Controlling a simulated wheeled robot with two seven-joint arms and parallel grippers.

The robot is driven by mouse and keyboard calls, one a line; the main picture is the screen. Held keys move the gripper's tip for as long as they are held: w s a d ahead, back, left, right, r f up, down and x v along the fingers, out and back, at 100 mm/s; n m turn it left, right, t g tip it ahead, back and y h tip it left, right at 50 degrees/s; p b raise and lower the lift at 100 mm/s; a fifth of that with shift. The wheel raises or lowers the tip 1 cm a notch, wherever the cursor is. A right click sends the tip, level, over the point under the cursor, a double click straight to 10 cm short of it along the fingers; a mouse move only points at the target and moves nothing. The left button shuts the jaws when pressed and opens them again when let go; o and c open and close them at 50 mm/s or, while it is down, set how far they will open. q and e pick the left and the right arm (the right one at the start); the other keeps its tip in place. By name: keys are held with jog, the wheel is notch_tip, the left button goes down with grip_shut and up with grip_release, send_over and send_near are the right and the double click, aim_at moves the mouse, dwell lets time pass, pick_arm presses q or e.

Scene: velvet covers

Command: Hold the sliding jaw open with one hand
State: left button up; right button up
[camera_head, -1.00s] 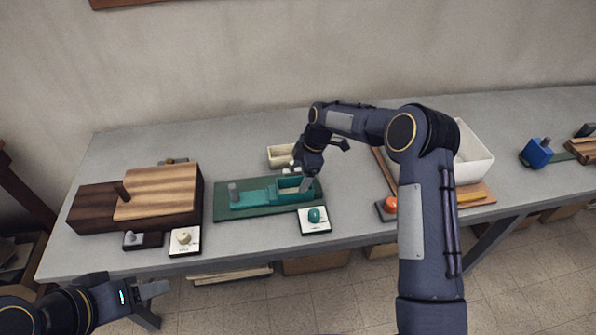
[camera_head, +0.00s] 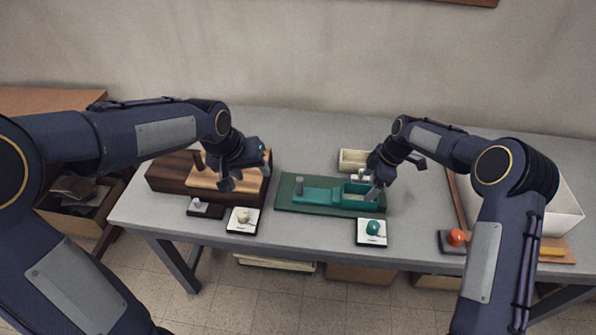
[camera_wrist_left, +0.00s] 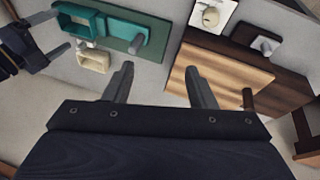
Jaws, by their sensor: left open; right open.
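A teal fixture (camera_head: 322,194) lies on a dark green base (camera_head: 285,204), with a grey peg (camera_head: 299,186) at its left end and an open rectangular pocket at its right. It looks like the sliding jaw; whether it stands open is unclear. My right gripper (camera_head: 396,178) is open, one finger at the pocket's right end; contact cannot be told. My left gripper (camera_head: 245,170) is open and empty above the wooden box (camera_head: 168,179), left of the fixture. In the left wrist view, the teal fixture (camera_wrist_left: 112,30) and peg (camera_wrist_left: 135,43) lie beyond my left fingers (camera_wrist_left: 160,70).
A cream tray (camera_head: 352,161) stands behind the fixture. Cards with a cream piece (camera_head: 243,217) and a teal piece (camera_head: 373,228) lie in front. A white bin (camera_head: 566,213) and an orange knob (camera_head: 457,237) are at right. Table between wooden box and fixture is clear.

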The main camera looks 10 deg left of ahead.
pick_arm(q)
jog(key=m+y, duration=0.2)
send_near(298, 181)
notch_tip(298, 181, down, 3)
jog(key=x, duration=0.6)
jog(key=w+x, duration=0.1)
jog(key=x, duration=0.2)
jog(key=shift+w+d+f, duration=0.1)
jog(key=shift+d+f, duration=0.05)
jog(key=shift+f, duration=0.05)
jog(key=shift+c, duration=0.4)
grip_shut()
jog(key=shift+a, duration=1.65)
